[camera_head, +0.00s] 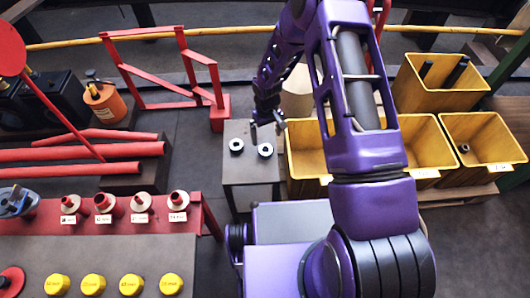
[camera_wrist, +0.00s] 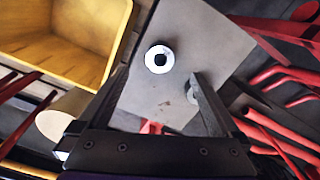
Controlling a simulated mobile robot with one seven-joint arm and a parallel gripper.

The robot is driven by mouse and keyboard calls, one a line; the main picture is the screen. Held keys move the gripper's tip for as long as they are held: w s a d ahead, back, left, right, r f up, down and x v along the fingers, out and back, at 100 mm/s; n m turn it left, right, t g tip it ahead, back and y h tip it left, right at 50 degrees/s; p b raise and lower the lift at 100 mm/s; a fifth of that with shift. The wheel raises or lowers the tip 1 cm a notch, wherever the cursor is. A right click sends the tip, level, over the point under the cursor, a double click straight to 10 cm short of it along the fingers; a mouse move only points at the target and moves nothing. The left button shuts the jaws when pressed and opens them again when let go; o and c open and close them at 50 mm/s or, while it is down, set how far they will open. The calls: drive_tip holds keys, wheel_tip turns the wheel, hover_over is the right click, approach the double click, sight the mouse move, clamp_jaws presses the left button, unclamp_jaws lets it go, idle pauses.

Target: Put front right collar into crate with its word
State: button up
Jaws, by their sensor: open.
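Two pale ring collars with dark holes lie on a small grey table (camera_head: 250,168). The right collar (camera_head: 265,155), slightly nearer the front, shows whole in the wrist view (camera_wrist: 150,53), where the yellow crate is on its side of the table. The left collar (camera_head: 231,150) is partly hidden behind a finger in the wrist view (camera_wrist: 189,99). My gripper (camera_head: 267,127) is open and empty over the table, its fingers spread in the wrist view (camera_wrist: 158,78). A yellow crate (camera_head: 308,187) stands just right of the table. Its word is too small to read.
More yellow crates stand to the right, including one with dark rods (camera_head: 432,97) and one holding a small dark part (camera_head: 485,165). Red pipes (camera_head: 85,153) and a red frame (camera_head: 150,105) are at left. A bench (camera_head: 100,245) with yellow caps is at front left.

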sight(266, 148)
drive_tip(key=f, duration=0.6)
drive_tip(key=f+b, duration=0.1)
drive_tip(key=f, duration=0.2)
drive_tip(key=shift+w+a+f, duration=0.15)
drive_tip(key=shift+w+f, duration=0.05)
drive_tip(key=shift+w, duration=0.1)
clamp_jaws()
